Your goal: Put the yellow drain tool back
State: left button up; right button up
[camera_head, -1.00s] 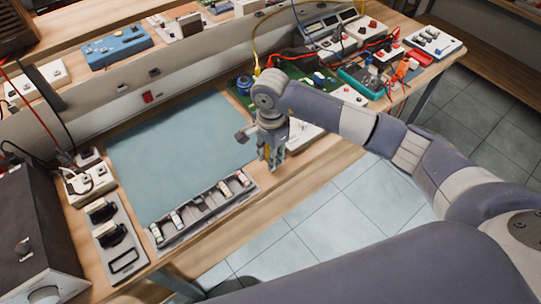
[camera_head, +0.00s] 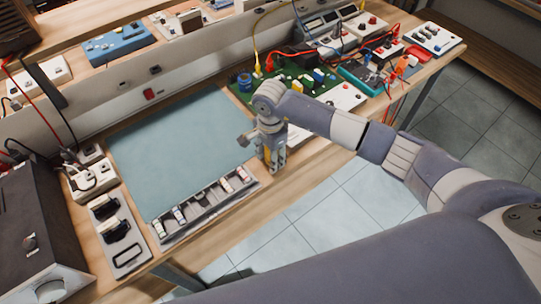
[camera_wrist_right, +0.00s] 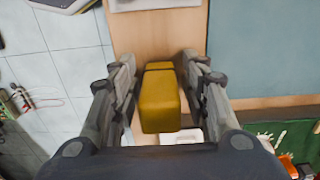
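The yellow drain tool (camera_wrist_right: 160,103) is a blocky yellow piece between the fingers of my right gripper (camera_wrist_right: 159,62) in the right wrist view. Its far end is narrower. Thin strips of wood show between the tool and each finger, so the fingers look open around it. In the head view, my right gripper (camera_head: 272,165) points down over the front strip of the bench, beside the mat's right front corner. Only a sliver of yellow shows there. What supports the tool is hidden. My left gripper is not in view.
A blue-grey mat (camera_head: 175,150) covers the middle of the bench. A grey tray (camera_head: 207,214) with several small parts lies along its front edge. A green circuit board (camera_head: 243,93) and test instruments stand behind and to the right. The bench's front edge drops to tiled floor (camera_head: 330,215).

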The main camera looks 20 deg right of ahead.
jog(key=shift+r, duration=0.15)
notch_tip(320, 180, up, 12)
jog(key=shift+r+b, duration=0.1)
jog(key=shift+b, duration=1.05)
jog(key=shift+a, duration=0.1)
